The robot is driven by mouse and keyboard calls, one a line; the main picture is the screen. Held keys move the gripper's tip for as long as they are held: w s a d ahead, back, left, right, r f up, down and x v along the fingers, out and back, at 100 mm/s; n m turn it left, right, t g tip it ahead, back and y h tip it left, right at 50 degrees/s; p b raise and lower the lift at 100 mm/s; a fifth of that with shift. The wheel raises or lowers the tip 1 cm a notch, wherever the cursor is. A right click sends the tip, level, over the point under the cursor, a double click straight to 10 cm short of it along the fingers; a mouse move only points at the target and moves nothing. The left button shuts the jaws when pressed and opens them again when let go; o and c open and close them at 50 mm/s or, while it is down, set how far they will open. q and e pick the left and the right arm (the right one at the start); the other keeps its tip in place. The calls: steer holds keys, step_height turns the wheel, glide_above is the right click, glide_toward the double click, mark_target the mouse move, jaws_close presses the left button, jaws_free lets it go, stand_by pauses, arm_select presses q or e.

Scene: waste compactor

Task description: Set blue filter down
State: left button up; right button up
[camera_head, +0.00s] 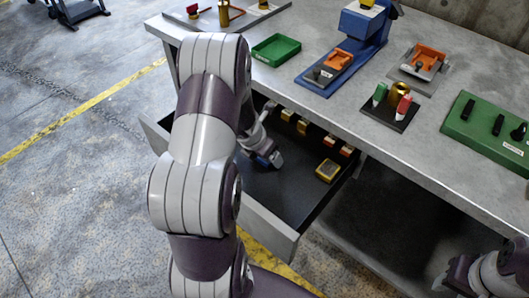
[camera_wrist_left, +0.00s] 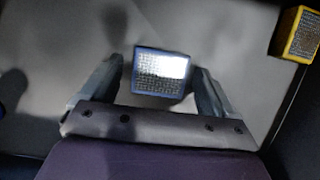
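The blue filter (camera_wrist_left: 161,73), a blue-framed block with a pale mesh face, lies between the fingers of my left gripper (camera_wrist_left: 158,72) in the left wrist view. Narrow gaps show on both sides of it, so the fingers look open around it. In the head view my left gripper (camera_head: 268,157) is low inside the open drawer (camera_head: 268,226), near its left side. The filter is mostly hidden there, and its contact with the drawer floor is not clear. My right gripper (camera_head: 458,275) is at the lower right; its fingers are not clear.
A yellow filter (camera_head: 328,170) lies to the right in the drawer; it also shows in the left wrist view (camera_wrist_left: 299,35). Several small yellow and red-white blocks line the drawer's back. The workbench (camera_head: 300,105) overhangs it, holding a green tray (camera_head: 276,49) and fixtures.

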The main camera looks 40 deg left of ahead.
arm_select(q)
steer(key=shift+r, duration=0.25)
steer(key=p+v, duration=0.7)
steer(key=v, duration=0.5)
steer(key=s+d+r+m+g, duration=0.1)
steer(key=s+d+m, duration=0.3)
steer(key=m, duration=1.3)
steer(key=s+d+r+m+g, duration=0.2)
steer(key=s+d+r+m, duration=0.2)
steer(key=d+m, duration=0.8)
steer(key=m, duration=0.6)
steer(key=shift+d+b, duration=0.2)
steer(key=shift+b, duration=0.1)
steer(key=shift+r, duration=0.1)
